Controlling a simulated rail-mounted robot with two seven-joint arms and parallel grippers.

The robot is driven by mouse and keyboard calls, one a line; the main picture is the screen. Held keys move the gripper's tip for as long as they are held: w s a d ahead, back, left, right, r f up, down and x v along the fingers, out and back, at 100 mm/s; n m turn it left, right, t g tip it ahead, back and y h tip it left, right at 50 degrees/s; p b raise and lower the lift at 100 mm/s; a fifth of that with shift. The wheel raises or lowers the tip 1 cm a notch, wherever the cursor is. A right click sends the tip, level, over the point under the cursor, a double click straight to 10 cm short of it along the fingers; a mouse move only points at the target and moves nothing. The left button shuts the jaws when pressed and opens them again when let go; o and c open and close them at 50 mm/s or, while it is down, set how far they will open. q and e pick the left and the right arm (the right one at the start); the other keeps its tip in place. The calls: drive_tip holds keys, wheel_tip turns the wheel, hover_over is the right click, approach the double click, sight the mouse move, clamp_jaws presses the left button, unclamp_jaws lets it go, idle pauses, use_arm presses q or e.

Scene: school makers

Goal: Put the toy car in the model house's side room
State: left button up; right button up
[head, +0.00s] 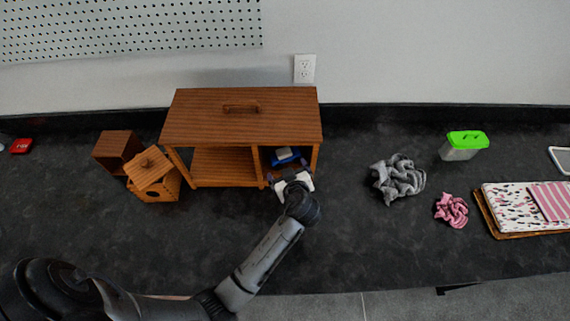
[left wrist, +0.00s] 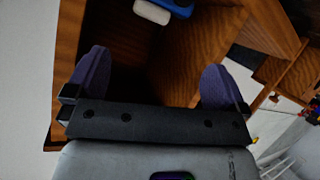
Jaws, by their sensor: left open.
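The model house (head: 240,117) is a brown wooden box with a flat handled roof, a wide left room and a narrow side room at its right. The blue toy car (head: 287,155) with a pale top is inside the side room. In the left wrist view the car (left wrist: 178,7) is at the top edge, partly cut off, beyond the fingertips. My left gripper (head: 288,172) is at the side room's front opening, its purple fingers (left wrist: 153,75) spread and empty, apart from the car. My right gripper is not in view.
A small wooden box (head: 117,147) and a birdhouse (head: 153,176) stand left of the house. To the right lie a grey cloth (head: 398,180), a pink cloth (head: 452,210) and a green-lidded container (head: 463,148). The dark counter in front is mostly clear.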

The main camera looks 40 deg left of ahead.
use_arm(q)
drive_tip(key=shift+s+d+r, duration=0.3)
drive_tip(key=shift+s+d, duration=0.15)
drive_tip(key=shift+d, duration=0.05)
drive_tip(key=s+f+m+h, duration=0.1)
drive_tip(key=s+f+m, duration=0.1)
drive_tip(key=s, duration=0.3)
drive_tip(key=s+f+m+g+h, duration=0.1)
drive_tip(key=s+f+m+h, duration=0.1)
drive_tip(key=s, duration=0.3)
drive_tip(key=s+f+m+h, duration=0.2)
drive_tip(key=s+f+m, duration=0.1)
drive_tip(key=s, duration=0.2)
drive_tip(key=shift+s+m+g, duration=0.1)
drive_tip(key=shift+m+g, duration=0.2)
drive_tip(key=shift+g, duration=0.1)
drive_tip(key=s+d+m+g+h, duration=0.1)
drive_tip(key=s+d+m+h, duration=0.1)
drive_tip(key=s+m, duration=0.2)
drive_tip(key=s+d+m+g+h, duration=0.1)
drive_tip(key=s+d+m+h, duration=0.1)
drive_tip(key=s, duration=0.6)
drive_tip(key=shift+s+d+r+m+h, duration=0.15)
drive_tip(key=shift+d+r+m+h, duration=0.1)
drive_tip(key=shift+r+m+h, duration=0.5)
drive_tip(key=shift+f, duration=0.3)
drive_tip(key=shift+r, duration=0.1)
wheel_tip(320, 180, up, 28)
drive_tip(key=p, duration=2.8)
